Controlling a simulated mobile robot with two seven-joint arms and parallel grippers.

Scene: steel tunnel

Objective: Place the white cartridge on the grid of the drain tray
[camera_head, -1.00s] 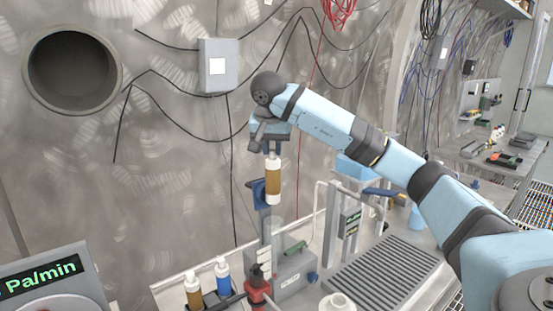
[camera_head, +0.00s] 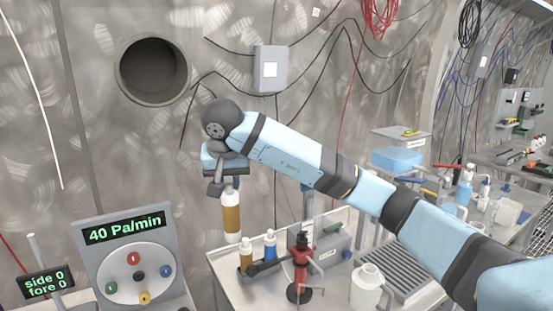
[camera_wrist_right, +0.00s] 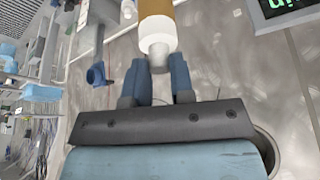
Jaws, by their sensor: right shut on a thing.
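The white cartridge (camera_head: 231,222), with a brown middle band, hangs upright from my right gripper (camera_head: 227,185). In the right wrist view, the two blue fingers of my right gripper (camera_wrist_right: 160,72) close around the narrow white end of the cartridge (camera_wrist_right: 158,28). The drain tray's ribbed grey grid (camera_head: 405,282) lies to the lower right in the head view, partly hidden by my right arm. The cartridge is apart from it, well to its left and above the bench level. My left gripper is not in view.
A bench (camera_head: 228,270) holds a brown-banded bottle (camera_head: 246,256), a blue bottle (camera_head: 270,246), a red and black stand (camera_head: 300,262) and a white jug (camera_head: 368,286). These stand between the cartridge and the grid. A display panel (camera_head: 125,230) reading 40 Pa/min stands at left.

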